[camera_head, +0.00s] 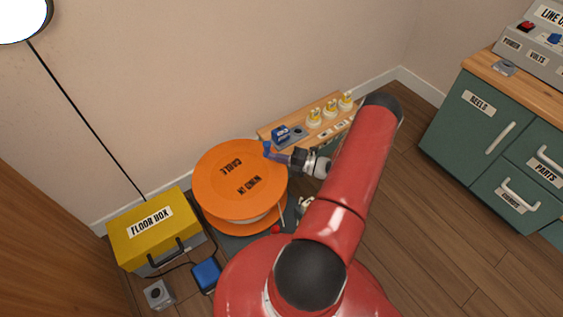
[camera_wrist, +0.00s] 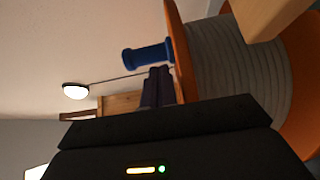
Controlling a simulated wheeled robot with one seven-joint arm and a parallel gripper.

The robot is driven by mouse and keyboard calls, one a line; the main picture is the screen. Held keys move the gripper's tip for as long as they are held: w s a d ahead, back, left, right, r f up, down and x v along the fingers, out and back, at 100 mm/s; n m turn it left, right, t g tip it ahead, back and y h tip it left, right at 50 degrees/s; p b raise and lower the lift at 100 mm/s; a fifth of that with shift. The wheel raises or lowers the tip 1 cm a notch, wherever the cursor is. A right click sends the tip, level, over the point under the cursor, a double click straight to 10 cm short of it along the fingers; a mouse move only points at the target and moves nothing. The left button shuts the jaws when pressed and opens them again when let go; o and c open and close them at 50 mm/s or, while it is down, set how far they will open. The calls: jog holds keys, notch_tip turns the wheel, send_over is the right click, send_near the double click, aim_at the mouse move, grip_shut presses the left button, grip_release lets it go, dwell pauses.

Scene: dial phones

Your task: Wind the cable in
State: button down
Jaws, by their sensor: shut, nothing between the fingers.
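My gripper (camera_head: 274,156) is shut and empty right beside the handle. Its dark fingertips (camera_wrist: 158,72) are close to the handle; I cannot tell whether they touch.
A yellow floor box (camera_head: 152,228) stands left of the reel, with a blue block (camera_head: 206,275) and a grey socket box (camera_head: 159,294) in front. A wooden shelf (camera_head: 270,133) with several yellow-topped plugs stands behind my gripper. Green cabinets (camera_head: 485,125) are at right, with open floor before them.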

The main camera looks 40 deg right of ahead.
aim_at(268, 147)
jog(key=shift+w, duration=0.1)
jog(key=shift+w+d+f+b, duration=0.1)
jog(key=shift+w+f+b, duration=0.15)
jog(key=shift+b, duration=0.25)
jog(key=w+n+g+y+b, duration=0.3)
jog(key=w+b, duration=0.1)
jog(key=shift+y, duration=0.3)
jog(key=shift+w+r, duration=0.25)
jog(key=shift+w, duration=0.25)
